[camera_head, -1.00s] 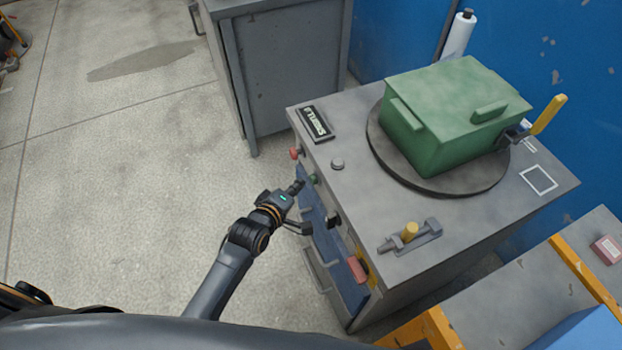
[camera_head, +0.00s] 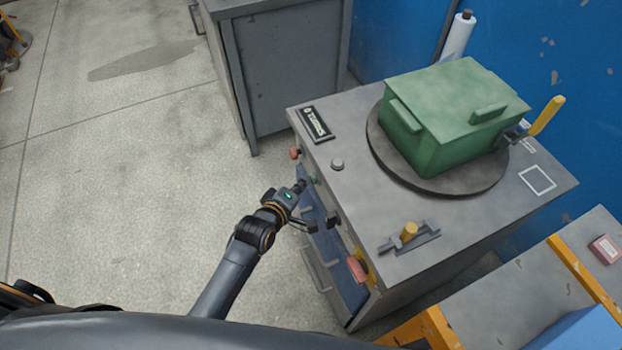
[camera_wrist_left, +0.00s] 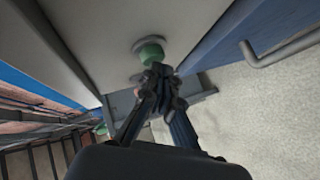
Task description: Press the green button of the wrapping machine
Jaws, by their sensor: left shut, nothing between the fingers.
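The wrapping machine (camera_head: 365,215) is a grey cabinet with a round dark turntable on top. Its green button (camera_head: 314,180) is on the side face below the top edge. In the left wrist view the green button (camera_wrist_left: 150,51) sits in a pale round collar. My left gripper (camera_head: 301,186) is shut and empty, its tips at the button. In the left wrist view the shut fingertips (camera_wrist_left: 160,72) overlap the button's lower edge. I cannot tell whether they touch it or how far it is pushed in. My right gripper is not in view.
A green box (camera_head: 450,115) stands on the turntable (camera_head: 385,160). A red knob (camera_head: 295,154) is just left of the green button. A dark label plate (camera_head: 316,125) and a yellow-knobbed lever (camera_head: 409,233) are on top. A grey cabinet (camera_head: 290,75) stands behind.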

